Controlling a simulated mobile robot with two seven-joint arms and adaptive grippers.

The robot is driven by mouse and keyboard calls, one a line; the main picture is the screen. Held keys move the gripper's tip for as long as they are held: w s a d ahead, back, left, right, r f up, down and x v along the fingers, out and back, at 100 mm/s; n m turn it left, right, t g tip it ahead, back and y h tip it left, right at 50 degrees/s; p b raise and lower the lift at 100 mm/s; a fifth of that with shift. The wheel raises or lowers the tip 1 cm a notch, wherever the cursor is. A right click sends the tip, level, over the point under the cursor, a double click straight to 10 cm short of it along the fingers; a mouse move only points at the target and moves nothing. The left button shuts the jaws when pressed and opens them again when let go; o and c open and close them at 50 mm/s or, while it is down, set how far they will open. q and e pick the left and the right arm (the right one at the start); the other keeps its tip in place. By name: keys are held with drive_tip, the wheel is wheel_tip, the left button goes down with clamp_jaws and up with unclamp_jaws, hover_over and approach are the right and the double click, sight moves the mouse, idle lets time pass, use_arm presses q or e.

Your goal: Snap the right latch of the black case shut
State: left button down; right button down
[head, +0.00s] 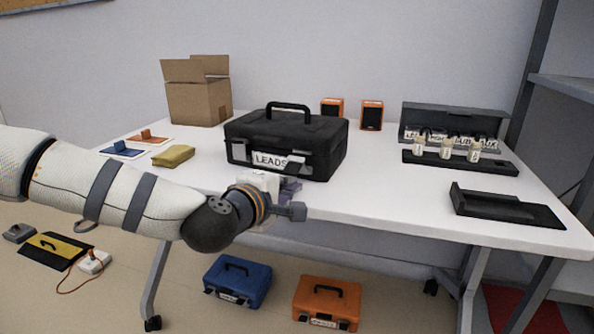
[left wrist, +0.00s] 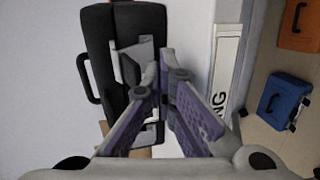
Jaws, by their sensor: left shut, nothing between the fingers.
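My left gripper (head: 291,186) is shut and empty, just in front of and below that latch. In the left wrist view its fingertips (left wrist: 162,65) overlap the case front, so contact cannot be told. My right gripper is out of view.
A cardboard box (head: 197,101) and a yellow cloth (head: 173,156) are left of the case. Orange speakers (head: 372,115) stand behind. A rack (head: 461,160) and a black tray (head: 507,208) are at right. Blue (head: 238,281) and orange (head: 327,301) cases lie below the table.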

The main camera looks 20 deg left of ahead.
sight(289, 174)
use_arm(q)
drive_tip(key=shift+w+d+r, duration=0.15)
drive_tip(key=shift+w+r, duration=0.15)
drive_tip(key=shift+w, duration=0.55)
drive_tip(key=shift+w+d+r, duration=0.1)
drive_tip(key=shift+w+r, duration=0.15)
drive_tip(key=shift+w, duration=0.55)
drive_tip(key=shift+s, duration=0.1)
idle(0.4)
drive_tip(key=s+a+p, duration=0.1)
drive_tip(key=s+p, duration=0.2)
drive_tip(key=s, duration=0.3)
drive_tip(key=shift+s, duration=0.4)
